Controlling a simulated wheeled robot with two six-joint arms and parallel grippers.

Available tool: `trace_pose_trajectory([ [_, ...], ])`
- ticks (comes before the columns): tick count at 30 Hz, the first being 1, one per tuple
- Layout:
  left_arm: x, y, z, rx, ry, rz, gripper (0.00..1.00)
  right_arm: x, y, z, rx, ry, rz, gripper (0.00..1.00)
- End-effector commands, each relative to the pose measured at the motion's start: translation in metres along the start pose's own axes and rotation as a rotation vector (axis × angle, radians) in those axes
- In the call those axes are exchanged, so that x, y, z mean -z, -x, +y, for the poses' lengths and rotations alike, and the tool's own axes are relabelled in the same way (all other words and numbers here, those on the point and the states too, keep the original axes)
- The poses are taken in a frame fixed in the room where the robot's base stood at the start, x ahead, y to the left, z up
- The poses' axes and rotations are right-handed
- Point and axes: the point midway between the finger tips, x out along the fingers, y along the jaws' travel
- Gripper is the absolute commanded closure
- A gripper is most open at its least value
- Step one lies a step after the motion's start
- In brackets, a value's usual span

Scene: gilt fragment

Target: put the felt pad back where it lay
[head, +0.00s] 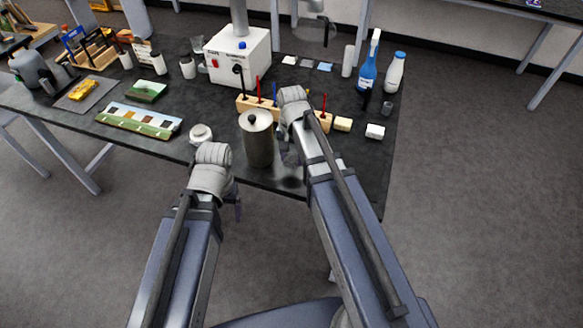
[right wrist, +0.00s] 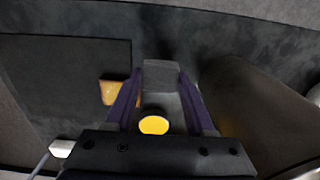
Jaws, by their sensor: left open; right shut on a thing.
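My right gripper (right wrist: 160,100) is shut on a grey block-like piece, which I take to be the felt pad (right wrist: 161,75), seen between the purple fingers in the right wrist view. In the head view the right gripper (head: 289,158) is low over the front of the dark table (head: 240,178), just right of a metal canister (head: 258,145); the pad is not clear there. I cannot tell whether the pad touches the table. My left gripper (head: 238,207) is open in front of the table's front edge, with its fingers mostly hidden by its wrist.
The canister also stands close on the right in the right wrist view (right wrist: 255,110). A round white jar (head: 200,133) is to the left.

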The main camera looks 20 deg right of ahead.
Motion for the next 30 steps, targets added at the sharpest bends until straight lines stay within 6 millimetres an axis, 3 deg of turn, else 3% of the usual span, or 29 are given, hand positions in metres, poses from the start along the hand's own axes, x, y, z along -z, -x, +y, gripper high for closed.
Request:
trace_pose_trajectory([
  [11,0.002,-0.037,0.004,0.0,0.0,0.0,0.16,0.0,-0.037,0.0,0.0,0.0,0.0,0.9],
  [25,0.002,-0.041,0.004,0.0,0.0,0.0,0.16,0.0,-0.042,0.0,0.0,0.0,0.0,0.9],
  [26,0.002,-0.04,0.004,0.0,0.0,0.0,0.16,0.0,-0.04,0.0,0.0,0.0,0.0,0.42],
  [30,0.002,-0.039,0.004,0.0,0.0,0.0,0.16,0.0,-0.039,0.0,0.0,0.0,0.0,0.26],
])
